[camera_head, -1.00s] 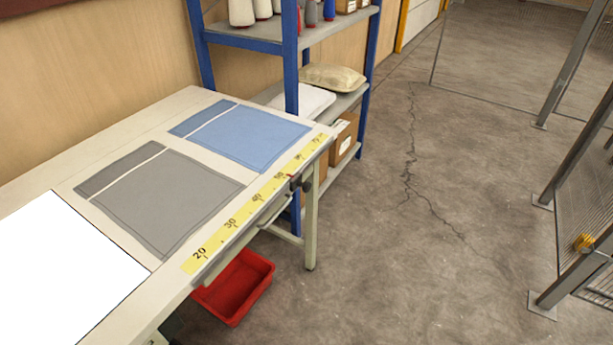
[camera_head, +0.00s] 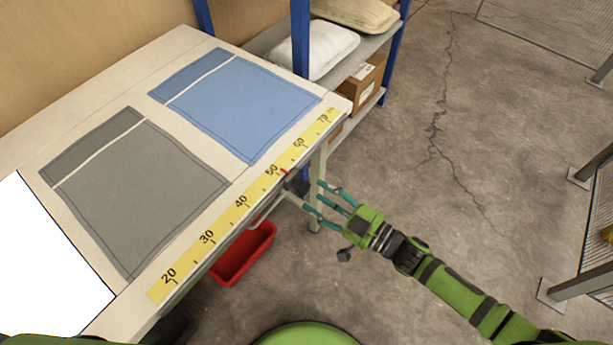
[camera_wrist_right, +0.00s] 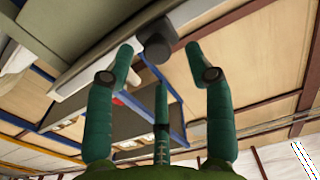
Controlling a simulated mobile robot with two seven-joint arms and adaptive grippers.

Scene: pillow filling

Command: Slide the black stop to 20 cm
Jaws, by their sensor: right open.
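The black stop (camera_head: 297,186) is a dark knob at the table's front edge, partly hidden by my gripper. A small red pointer (camera_head: 285,171) beside it lies close to the 50 mark, slightly on the 60 side, of the yellow scale (camera_head: 222,222). The 20 mark is near the scale's lower left end. My right gripper (camera_head: 314,197) is open with teal fingers spread at the stop. In the right wrist view, the stop (camera_wrist_right: 158,48) shows between the open fingertips (camera_wrist_right: 159,52); contact cannot be told. My left gripper is out of view.
The table (camera_head: 130,300) holds grey fabric (camera_head: 145,185), blue fabric (camera_head: 240,105) and a white sheet (camera_head: 45,265). A red bin (camera_head: 243,252) is below the front edge. A blue-post shelf (camera_head: 300,40) stands behind the right end.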

